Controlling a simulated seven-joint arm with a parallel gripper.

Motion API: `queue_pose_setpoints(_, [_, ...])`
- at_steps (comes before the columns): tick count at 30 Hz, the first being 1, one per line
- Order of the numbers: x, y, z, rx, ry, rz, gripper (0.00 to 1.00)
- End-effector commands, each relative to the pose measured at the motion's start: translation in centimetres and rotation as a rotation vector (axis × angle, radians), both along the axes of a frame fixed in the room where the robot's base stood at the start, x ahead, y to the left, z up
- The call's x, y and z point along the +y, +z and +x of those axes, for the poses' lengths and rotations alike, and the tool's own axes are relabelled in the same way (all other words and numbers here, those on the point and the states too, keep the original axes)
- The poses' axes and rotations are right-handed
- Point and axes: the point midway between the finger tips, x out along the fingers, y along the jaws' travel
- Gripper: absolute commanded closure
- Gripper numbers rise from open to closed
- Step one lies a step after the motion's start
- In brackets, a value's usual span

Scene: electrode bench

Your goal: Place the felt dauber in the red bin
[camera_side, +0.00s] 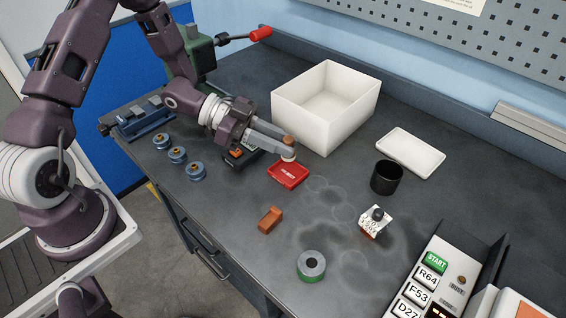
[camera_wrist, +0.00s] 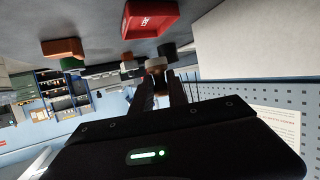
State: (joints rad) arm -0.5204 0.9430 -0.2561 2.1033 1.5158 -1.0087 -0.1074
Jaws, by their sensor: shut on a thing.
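The felt dauber has a brown top and a pale lower end (camera_side: 288,158). My gripper (camera_side: 286,148) is shut on it, with the fingers reaching in from the left. The dauber also shows between the fingertips in the wrist view (camera_wrist: 156,64). The red bin (camera_side: 288,175) is a small shallow tray with a white label, lying on the dark bench. In the side view the dauber appears at the bin's far edge; its height above the bench is hard to tell. The bin also shows at the top of the wrist view (camera_wrist: 150,22).
A large white open box (camera_side: 312,115) stands close behind my gripper. Blue spools (camera_side: 195,170) are at left.

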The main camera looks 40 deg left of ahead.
Motion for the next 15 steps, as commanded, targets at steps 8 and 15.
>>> queue_pose_setpoints(8, [0.0, -5.0, -0.1, 0.001, -0.001, 0.001, 1.00])
queue_pose_setpoints(15, [0.0, -5.3, -0.1, -0.003, -0.001, 0.001, 1.00])
